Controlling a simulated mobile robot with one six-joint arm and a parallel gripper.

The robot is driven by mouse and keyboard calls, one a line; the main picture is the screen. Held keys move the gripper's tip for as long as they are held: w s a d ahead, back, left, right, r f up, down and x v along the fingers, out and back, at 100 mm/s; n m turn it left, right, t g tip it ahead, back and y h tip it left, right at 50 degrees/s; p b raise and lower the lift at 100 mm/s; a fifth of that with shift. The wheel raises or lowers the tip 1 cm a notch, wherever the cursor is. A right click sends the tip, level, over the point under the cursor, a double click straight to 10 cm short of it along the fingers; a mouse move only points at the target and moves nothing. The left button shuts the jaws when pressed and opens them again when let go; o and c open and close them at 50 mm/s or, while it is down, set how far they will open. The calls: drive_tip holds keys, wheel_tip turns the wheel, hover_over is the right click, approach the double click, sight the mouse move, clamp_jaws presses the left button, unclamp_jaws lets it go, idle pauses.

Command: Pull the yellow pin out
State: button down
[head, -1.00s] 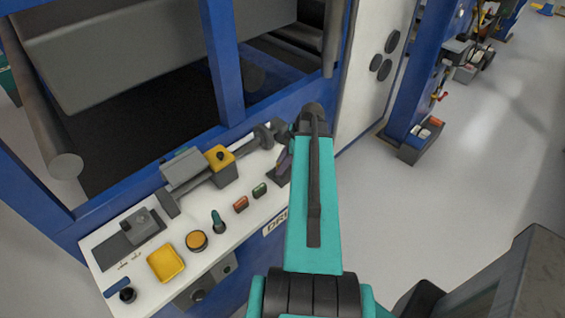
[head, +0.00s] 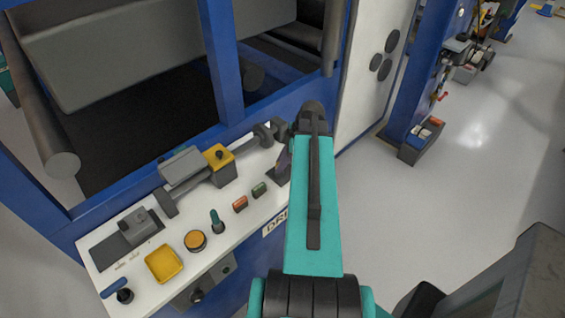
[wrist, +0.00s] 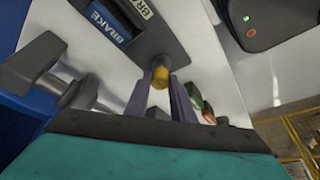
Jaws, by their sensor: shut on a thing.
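The yellow pin (wrist: 159,80) shows in the wrist view as a short yellow end between my two purple-grey fingers. My gripper (wrist: 160,92) is shut on it. A dark round collar lies right behind the pin, on the grey plate (wrist: 174,42) with the BRAKE label. I cannot tell how deep the pin sits there. In the head view my teal arm reaches to the right end of the white panel (head: 140,215). It hides the pin and most of my gripper, with only a bit of purple finger showing.
The panel also carries a yellow-topped block (head: 219,157), a yellow tray (head: 164,264), an orange button (head: 195,240), small levers and a grey bar. A blue frame (head: 222,60) rises behind it. A dark box with a green light (wrist: 250,25) is near in the wrist view.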

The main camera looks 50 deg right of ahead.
drive_tip(key=c, duration=1.5)
unclamp_jaws()
drive_tip(key=shift+r, duration=0.15)
drive_tip(key=b+v, duration=0.3)
drive_tip(key=v, duration=1)
drive_tip(key=shift+s+d+r, duration=0.1)
drive_tip(key=shift+s+r, duration=0.05)
drive_tip(key=shift+r, duration=0.1)
